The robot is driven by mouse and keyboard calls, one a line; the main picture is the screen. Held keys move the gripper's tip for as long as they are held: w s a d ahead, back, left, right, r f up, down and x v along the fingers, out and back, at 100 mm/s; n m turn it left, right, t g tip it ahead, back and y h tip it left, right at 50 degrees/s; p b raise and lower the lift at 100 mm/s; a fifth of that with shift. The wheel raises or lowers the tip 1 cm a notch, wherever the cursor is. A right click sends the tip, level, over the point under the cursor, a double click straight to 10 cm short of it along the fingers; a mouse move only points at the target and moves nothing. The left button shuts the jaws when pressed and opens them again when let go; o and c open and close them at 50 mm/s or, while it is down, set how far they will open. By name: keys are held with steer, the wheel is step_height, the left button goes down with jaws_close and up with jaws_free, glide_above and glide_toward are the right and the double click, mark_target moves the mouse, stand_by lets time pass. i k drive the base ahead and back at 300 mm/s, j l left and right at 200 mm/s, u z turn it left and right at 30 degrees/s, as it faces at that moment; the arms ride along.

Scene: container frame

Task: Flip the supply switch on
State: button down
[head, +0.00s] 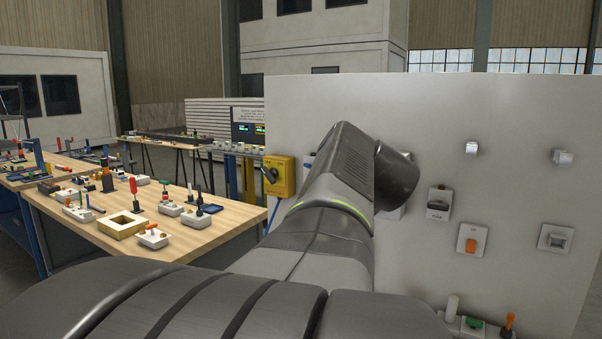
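A pale upright panel (330,100) carries several switches, and I cannot read which one is marked supply. At its left edge is a yellow box (287,184) with a dark rotary knob (270,175). To the right are a grey unit with a dark front (438,204), a white plate with an orange rocker (471,239) and a light plate with a grey square rocker (556,239). My arm crosses the middle of the panel in the picture and hides part of it. My gripper does not show, so its distance to any switch cannot be told.
Two small light fittings, a left one (471,148) and a right one (562,157), sit higher on the panel. Green and orange controls (474,322) are at the bottom. A wooden workbench (235,217) with several loose switches stands at left.

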mark_target(272, 174)
steer(key=i+j+z, duration=0.2)
steer(key=i+j, duration=0.4)
steer(key=i+j+z, duration=0.2)
steer(key=i+j, duration=0.4)
steer(key=j, duration=0.2)
